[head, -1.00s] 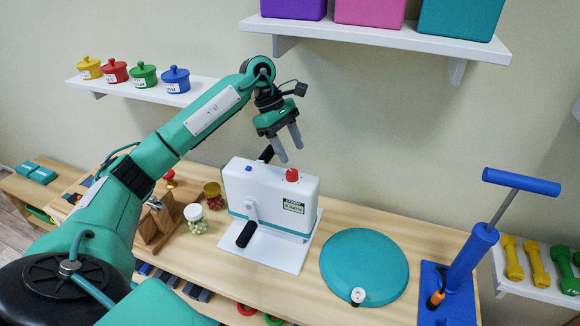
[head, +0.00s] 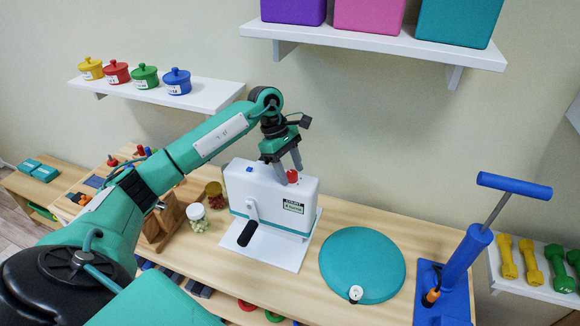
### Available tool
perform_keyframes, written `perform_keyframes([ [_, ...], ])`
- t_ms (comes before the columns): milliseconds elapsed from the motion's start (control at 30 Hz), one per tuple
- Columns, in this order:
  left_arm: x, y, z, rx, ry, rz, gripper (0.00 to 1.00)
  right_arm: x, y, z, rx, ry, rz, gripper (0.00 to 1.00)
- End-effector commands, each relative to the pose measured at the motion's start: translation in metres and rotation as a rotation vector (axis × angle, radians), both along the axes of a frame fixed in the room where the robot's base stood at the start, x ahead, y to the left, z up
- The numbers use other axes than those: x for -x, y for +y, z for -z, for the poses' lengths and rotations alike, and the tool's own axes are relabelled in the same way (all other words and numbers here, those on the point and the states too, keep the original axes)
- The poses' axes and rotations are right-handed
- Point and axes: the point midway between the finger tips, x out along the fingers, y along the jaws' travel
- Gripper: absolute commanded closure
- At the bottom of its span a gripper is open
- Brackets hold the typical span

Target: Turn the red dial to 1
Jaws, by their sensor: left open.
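The dial's marks are too small to read. My right gripper is not in view.
A teal dome cushion (head: 362,262) and a blue hand pump (head: 462,262) stand to the right. A small jar (head: 197,218) and a wooden holder (head: 162,226) stand to the left. A white wall shelf (head: 380,44) with bins hangs above.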

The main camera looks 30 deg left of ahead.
Motion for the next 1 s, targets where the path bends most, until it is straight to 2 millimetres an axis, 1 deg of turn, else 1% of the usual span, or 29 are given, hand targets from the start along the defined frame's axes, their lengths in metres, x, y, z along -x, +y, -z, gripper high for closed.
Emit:
perform_keyframes([
  [100,0.0,0.0,0.0,0.0,0.0,0.0,0.48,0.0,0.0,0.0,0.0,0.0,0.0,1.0],
  [133,0.0,0.0,0.0,0.0,0.0,0.0,0.52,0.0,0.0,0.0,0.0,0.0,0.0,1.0],
  [333,0.0,0.0,0.0,0.0,0.0,0.0,0.92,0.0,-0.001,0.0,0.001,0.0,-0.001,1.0],
  [367,0.0,0.0,0.0,0.0,0.0,0.0,0.93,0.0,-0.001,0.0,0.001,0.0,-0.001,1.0],
  [533,0.0,0.0,0.0,0.0,0.0,-0.006,0.93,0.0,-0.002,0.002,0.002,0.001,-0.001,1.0],
  [667,0.0,0.0,0.002,0.0,0.0,-0.035,0.93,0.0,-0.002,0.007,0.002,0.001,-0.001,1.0],
  [867,0.001,0.001,0.004,-0.001,-0.001,-0.138,0.93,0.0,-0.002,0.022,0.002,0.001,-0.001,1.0],
  [1000,0.002,0.0,0.005,-0.001,-0.001,-0.251,0.93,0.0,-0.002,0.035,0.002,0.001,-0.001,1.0],
])
